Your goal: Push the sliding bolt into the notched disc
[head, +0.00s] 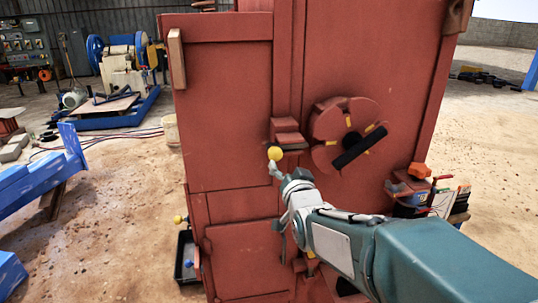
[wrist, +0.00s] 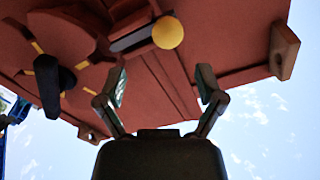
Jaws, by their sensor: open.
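The sliding bolt has a yellow ball knob (head: 275,153), which sits at the left of a red stepped block (head: 287,131) on the red panel. The wrist view shows the knob (wrist: 168,32) at the top with a dark bar (wrist: 131,39) beside it, pointing left toward the disc. The red notched disc (head: 322,122) has yellow marks and a black handle (head: 358,148) lying slantwise; it is right of the block. I cannot tell whether the bar's tip touches the disc. My gripper (wrist: 160,84) is open and empty. The knob is beyond its fingertips, and they look apart from it.
The red machine body (head: 230,90) fills the middle. An orange knob (head: 420,170) sticks out at its right. A lower yellow knob (head: 178,219) and a black tray (head: 185,257) are at its left. A blue beam (head: 40,175) lies far left. Open dirt floor is on both sides.

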